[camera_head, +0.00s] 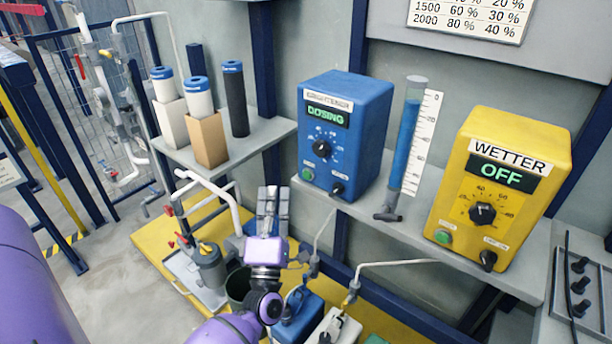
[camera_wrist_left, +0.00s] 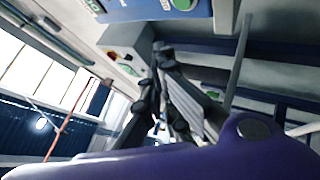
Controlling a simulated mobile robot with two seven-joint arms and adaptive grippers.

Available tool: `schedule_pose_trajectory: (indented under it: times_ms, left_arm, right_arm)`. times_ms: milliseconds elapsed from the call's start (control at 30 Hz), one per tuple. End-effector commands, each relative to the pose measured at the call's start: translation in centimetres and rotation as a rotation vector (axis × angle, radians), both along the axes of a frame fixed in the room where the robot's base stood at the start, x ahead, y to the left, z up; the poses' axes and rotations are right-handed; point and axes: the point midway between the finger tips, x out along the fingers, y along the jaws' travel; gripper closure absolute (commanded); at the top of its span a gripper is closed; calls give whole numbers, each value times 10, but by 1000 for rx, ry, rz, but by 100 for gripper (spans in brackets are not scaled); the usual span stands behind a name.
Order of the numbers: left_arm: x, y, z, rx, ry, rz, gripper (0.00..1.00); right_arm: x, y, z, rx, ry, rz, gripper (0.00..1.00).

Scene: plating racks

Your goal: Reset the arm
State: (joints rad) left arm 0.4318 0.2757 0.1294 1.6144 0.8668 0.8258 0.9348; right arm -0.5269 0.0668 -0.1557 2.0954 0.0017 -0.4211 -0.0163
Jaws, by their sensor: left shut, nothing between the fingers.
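My left gripper (camera_head: 272,197) points up and away in the head view, in front of the rack shelves and below the level of the blue dosing box. Its fingers are together with nothing between them. In the left wrist view the dark fingers (camera_wrist_left: 165,60) reach up the middle of the picture, above my purple arm shell. The gripper appears clear of the shelf, though its exact distance to the pipes behind it cannot be told. My right gripper is not in either view.
A blue box (camera_head: 345,135) reading DOSING, a blue-filled gauge tube (camera_head: 408,130) and a yellow WETTER box (camera_head: 500,190) reading OFF stand on the shelf. Several cartridges (camera_head: 200,110) stand further left. Pipes and a grey pump (camera_head: 208,265) sit low beside my gripper.

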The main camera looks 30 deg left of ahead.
Motion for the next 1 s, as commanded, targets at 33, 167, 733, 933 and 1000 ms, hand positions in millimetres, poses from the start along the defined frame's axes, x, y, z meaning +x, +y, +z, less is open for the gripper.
schedule_pose_trajectory:
  times_ms: [33, 167, 733, 933, 1000]
  left_arm:
    - [0, 0, 0, 0, 0, 0, 100]
    - [0, 0, 0, 0, 0, 0, 100]
    - [21, -25, -8, 172, 156, -10, 100]
    - [16, -122, -72, 685, 543, -127, 100]
    - [-8, -146, -109, 853, 676, -171, 100]
  right_arm:
    - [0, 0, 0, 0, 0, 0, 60]
    - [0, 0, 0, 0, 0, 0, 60]
    - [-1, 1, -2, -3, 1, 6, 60]
    - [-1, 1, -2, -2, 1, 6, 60]
    - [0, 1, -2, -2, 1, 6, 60]
